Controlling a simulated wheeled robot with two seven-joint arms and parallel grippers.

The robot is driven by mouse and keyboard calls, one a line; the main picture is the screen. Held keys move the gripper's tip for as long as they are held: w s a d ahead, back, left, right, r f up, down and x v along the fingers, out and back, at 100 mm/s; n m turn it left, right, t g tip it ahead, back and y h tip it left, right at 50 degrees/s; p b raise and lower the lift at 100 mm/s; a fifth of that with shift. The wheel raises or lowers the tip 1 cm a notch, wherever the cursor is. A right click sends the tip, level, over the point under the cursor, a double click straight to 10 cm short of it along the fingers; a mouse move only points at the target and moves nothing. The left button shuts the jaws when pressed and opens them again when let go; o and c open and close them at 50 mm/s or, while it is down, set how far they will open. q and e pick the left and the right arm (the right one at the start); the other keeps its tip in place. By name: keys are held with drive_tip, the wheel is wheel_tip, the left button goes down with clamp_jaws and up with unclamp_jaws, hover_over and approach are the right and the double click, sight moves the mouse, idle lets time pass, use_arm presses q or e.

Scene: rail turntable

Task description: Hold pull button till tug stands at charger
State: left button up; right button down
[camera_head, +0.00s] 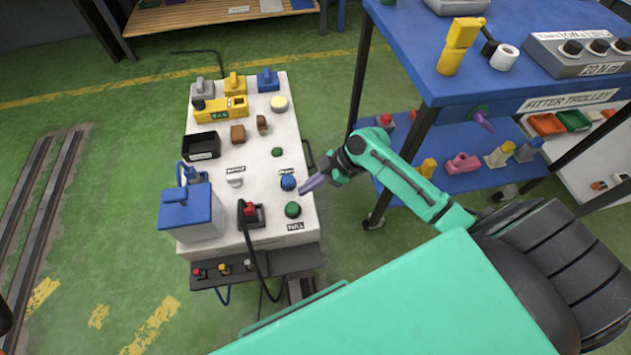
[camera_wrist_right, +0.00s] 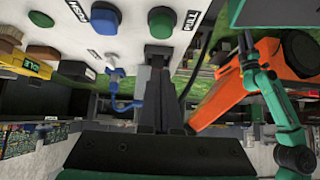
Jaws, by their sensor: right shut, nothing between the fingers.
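A green button (camera_head: 292,210) labelled PULL stands on the near right of the white console top (camera_head: 262,140). In the right wrist view this green button (camera_wrist_right: 160,20) is just beyond my fingertips. My right gripper (camera_head: 304,190) is shut and empty, its tips close to the console's right edge, between the blue button (camera_head: 288,182) and the green one. In the right wrist view its fingers (camera_wrist_right: 158,54) look apart from the green button, but contact is hard to judge. An orange machine (camera_wrist_right: 258,85) shows there; I cannot tell if it is the tug.
A red switch (camera_head: 250,212) with a black cable and a blue-lidded box (camera_head: 190,210) are left of the green button. A blue trolley (camera_head: 410,80) stands right of my forearm. A yellow display (camera_wrist_right: 32,65) reads IDLE. Rails (camera_head: 35,210) run along the left floor.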

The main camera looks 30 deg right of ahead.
sight(289, 207)
drive_tip(key=x, duration=0.4)
drive_tip(key=shift+b, duration=0.3)
wheel_tip(289, 207, down, 3)
drive_tip(key=shift+b, duration=0.3)
use_arm(q)
drive_tip(key=shift+w+d+r, duration=0.1)
drive_tip(key=shift+w+d, duration=0.1)
drive_tip(key=shift+w, duration=0.65)
drive_tip(key=shift+w+d, duration=0.15)
drive_tip(key=shift+w, duration=0.7)
use_arm(e)
drive_tip(key=shift+f, duration=0.45)
drive_tip(key=shift+d, duration=0.1)
